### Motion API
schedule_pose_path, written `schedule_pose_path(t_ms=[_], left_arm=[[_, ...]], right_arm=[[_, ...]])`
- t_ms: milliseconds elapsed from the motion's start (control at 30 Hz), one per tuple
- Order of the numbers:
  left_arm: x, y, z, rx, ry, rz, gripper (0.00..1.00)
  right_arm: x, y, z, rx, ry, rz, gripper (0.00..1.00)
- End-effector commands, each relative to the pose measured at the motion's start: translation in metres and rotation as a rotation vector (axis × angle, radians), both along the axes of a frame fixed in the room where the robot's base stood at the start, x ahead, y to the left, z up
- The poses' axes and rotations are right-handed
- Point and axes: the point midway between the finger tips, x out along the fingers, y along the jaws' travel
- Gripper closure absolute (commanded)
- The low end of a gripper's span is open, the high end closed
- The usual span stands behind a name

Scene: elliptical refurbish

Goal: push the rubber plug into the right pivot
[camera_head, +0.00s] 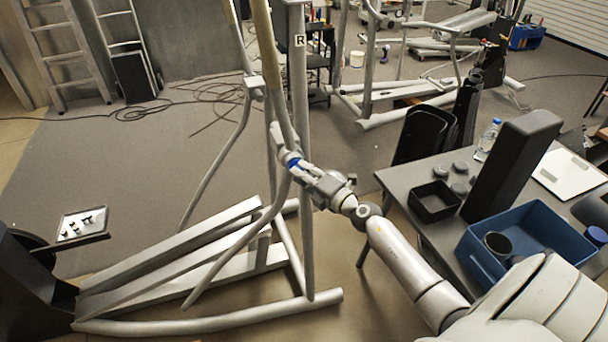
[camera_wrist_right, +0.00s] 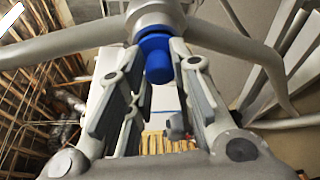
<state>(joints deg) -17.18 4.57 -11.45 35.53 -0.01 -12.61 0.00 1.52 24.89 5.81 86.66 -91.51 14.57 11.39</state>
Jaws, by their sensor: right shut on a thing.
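The blue rubber plug (camera_head: 293,163) is between the fingertips of my right gripper (camera_head: 297,167). In the wrist view the plug (camera_wrist_right: 157,58) is a short blue cylinder, with a finger of the right gripper (camera_wrist_right: 157,62) on each side. The right pivot (camera_wrist_right: 156,14) is a grey rounded joint just beyond the plug, at the top of the wrist view. In the head view the pivot (camera_head: 280,157) is on the machine's upright. The plug is in line with the pivot and looks at or against it; I cannot tell how deep it sits. My left gripper is not in view.
The elliptical's upright (camera_head: 300,90), marked R, stands close to the gripper. A table (camera_head: 400,183) at the right holds a blue bin (camera_head: 540,218), a small black tray (camera_head: 434,201) and a dark block (camera_head: 510,165). Open floor lies to the left.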

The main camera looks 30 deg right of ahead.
Motion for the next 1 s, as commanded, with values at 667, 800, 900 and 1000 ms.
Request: schedule_pose_path(t_ms=[667,800,900,1000], left_arm=[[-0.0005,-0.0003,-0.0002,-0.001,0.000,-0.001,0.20],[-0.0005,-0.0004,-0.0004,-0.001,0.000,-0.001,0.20],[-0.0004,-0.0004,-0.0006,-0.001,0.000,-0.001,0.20],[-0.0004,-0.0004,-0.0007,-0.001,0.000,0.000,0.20]], right_arm=[[0.0014,-0.0003,0.0002,0.000,-0.001,0.000,1.00],[0.0030,-0.0006,0.0004,0.000,-0.001,0.000,1.00],[0.0042,-0.0009,0.0004,0.000,-0.001,0.000,1.00],[0.0053,-0.0012,0.0002,0.000,-0.001,0.000,1.00]])
